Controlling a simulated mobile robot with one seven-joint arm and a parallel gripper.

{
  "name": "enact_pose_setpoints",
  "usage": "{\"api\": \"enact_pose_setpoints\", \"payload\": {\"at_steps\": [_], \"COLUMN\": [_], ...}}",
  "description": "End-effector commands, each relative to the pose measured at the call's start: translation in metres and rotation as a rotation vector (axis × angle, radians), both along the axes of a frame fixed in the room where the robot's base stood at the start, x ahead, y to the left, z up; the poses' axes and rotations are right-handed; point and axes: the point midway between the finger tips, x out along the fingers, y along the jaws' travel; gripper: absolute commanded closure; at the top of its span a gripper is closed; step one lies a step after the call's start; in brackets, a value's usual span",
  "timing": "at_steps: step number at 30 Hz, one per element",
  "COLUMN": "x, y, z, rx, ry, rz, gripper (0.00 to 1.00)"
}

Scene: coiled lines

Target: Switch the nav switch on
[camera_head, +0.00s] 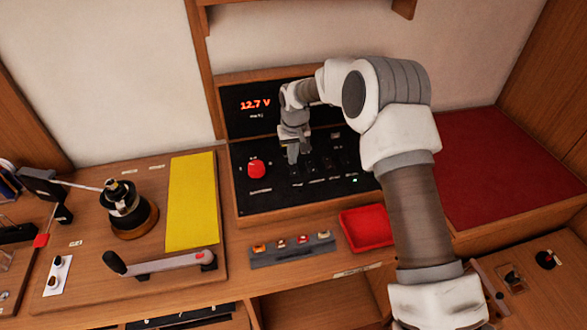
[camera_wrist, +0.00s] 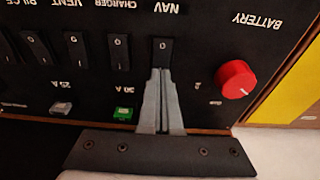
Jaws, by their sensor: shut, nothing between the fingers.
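The nav switch (camera_wrist: 162,48) is a black rocker under an upside-down NAV label in the wrist view. The end with a 0 mark shows; the other end is hidden behind my fingers. My gripper (camera_wrist: 161,72) is shut and empty, its tips over the middle of the rocker. I cannot tell whether they touch it, nor which way the rocker is tipped. In the head view my gripper (camera_head: 292,158) hangs over the black switch panel (camera_head: 268,196), right of the red battery knob (camera_head: 256,169). My gripper and arm hide the nav switch there.
In the wrist view the charger switch (camera_wrist: 119,50) stands left of the nav switch, with more rockers beyond. The red battery knob (camera_wrist: 235,79) is to the right. A green fuse (camera_wrist: 123,114) sits near the fingers. A red tray (camera_head: 366,228) lies below the panel.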

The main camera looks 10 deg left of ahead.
Motion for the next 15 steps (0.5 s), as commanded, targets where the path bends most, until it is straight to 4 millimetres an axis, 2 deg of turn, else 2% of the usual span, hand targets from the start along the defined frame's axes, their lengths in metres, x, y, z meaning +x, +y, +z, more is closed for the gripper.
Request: {"api": "enact_pose_setpoints", "payload": {"at_steps": [15], "x": [-0.0001], "y": [0.0001], "z": [-0.0086], "rx": [0.0], "ry": [0.0], "rz": [0.0], "gripper": [1.0]}}
